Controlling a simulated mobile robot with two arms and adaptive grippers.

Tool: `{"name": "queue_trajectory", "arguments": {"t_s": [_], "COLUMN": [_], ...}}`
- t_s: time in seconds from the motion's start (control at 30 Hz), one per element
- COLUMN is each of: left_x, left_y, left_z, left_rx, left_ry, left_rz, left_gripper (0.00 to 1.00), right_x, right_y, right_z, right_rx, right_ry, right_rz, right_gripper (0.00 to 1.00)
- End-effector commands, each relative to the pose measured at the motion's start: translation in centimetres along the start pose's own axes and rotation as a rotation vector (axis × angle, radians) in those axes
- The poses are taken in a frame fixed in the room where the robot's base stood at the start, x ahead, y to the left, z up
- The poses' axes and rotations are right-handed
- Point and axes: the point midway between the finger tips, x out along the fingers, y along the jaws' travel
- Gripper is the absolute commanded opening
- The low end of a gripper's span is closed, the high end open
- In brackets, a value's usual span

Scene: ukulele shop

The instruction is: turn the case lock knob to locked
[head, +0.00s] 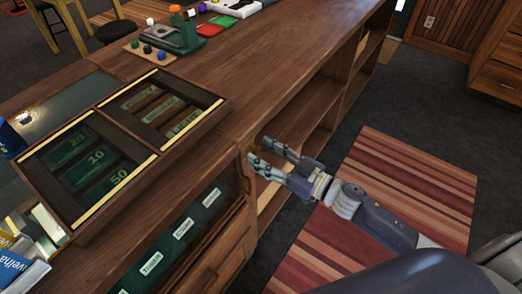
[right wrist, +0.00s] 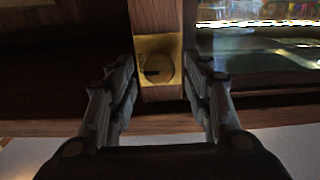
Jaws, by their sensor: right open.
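The case lock knob (right wrist: 158,68) is a round brass piece on a yellow plate, set on a wooden upright, in the right wrist view. A short dark mark lies at its left side, roughly level. My right gripper (right wrist: 161,80) is open, with one finger on each side of the knob; I cannot tell whether either touches it. In the head view the right gripper (head: 257,150) reaches the front of the wooden counter, and its fingers mostly hide the lock. My left gripper is not in view.
Green labelled folders (head: 182,228) sit in a front compartment below. Open shelves (head: 322,100) run along the counter's front. A striped rug (head: 420,180) covers clear floor to the right.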

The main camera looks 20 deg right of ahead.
Motion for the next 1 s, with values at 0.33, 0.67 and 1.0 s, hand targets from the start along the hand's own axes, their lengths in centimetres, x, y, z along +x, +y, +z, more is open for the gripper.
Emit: {"name": "queue_trajectory", "arguments": {"t_s": [0.33, 0.67, 1.0], "left_x": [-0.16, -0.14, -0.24], "left_y": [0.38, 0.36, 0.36], "left_z": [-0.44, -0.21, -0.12], "left_rx": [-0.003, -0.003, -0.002], "left_ry": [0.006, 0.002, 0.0], "left_rz": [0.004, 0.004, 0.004], "left_gripper": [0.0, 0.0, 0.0], "right_x": [1.38, 1.34, 1.33], "right_y": [0.04, 0.02, 0.02], "right_z": [0.01, 0.01, -0.02], "right_rx": [0.0, 0.0, -0.024], "right_ry": [-0.001, -0.001, -0.001], "right_rz": [0.001, 0.001, 0.001], "right_gripper": [0.46, 0.03, 0.03]}}
